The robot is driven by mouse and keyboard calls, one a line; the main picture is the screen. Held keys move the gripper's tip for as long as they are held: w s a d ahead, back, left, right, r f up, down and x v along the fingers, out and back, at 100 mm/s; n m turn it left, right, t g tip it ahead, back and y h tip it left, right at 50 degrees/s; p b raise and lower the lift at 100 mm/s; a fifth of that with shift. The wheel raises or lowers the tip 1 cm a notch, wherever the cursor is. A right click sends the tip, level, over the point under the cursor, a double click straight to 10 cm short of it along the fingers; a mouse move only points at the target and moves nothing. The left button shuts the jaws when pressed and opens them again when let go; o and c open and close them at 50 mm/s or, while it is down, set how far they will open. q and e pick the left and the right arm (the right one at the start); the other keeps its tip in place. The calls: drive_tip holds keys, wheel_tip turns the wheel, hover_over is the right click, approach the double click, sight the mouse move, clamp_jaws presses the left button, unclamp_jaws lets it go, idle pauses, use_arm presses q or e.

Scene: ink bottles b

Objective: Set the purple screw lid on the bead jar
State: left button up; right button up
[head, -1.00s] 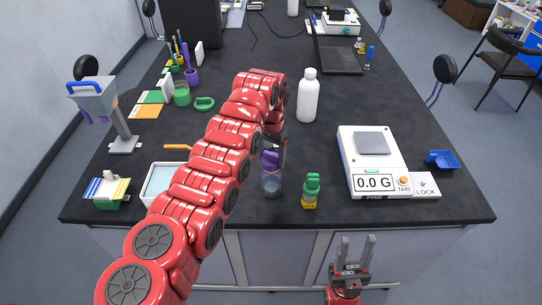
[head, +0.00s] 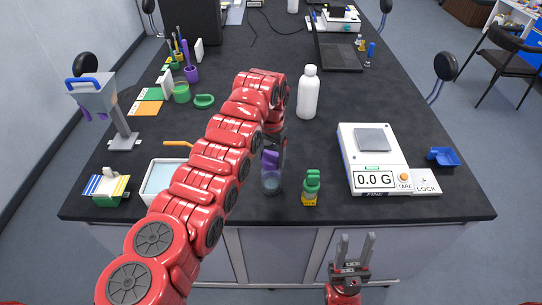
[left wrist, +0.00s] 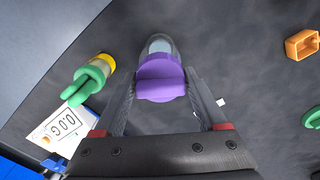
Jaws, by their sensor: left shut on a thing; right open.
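The purple screw lid (head: 270,158) is at the mouth of the clear bead jar (head: 271,183), which stands upright near the table's front edge. In the left wrist view the lid (left wrist: 160,78) sits between my left gripper's fingers (left wrist: 163,92), and part of the jar's glass (left wrist: 159,45) shows beyond it. My left gripper (head: 279,147) is shut on the lid; its arm hides part of it in the head view. Whether the lid is fully seated, I cannot tell. My right gripper (head: 354,247) is open and empty in front of the table.
A green-topped yellow bottle (head: 311,188) stands just right of the jar. A white bottle (head: 308,93) stands behind, and a scale (head: 385,180) at right. A shallow tray (head: 160,178) is at left, partly behind my arm. Bare table lies between bottle and scale.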

use_arm(q)
drive_tip(key=shift+b, duration=0.35)
idle(0.4)
drive_tip(key=o, duration=1.2)
drive_tip(key=shift+o, duration=0.2)
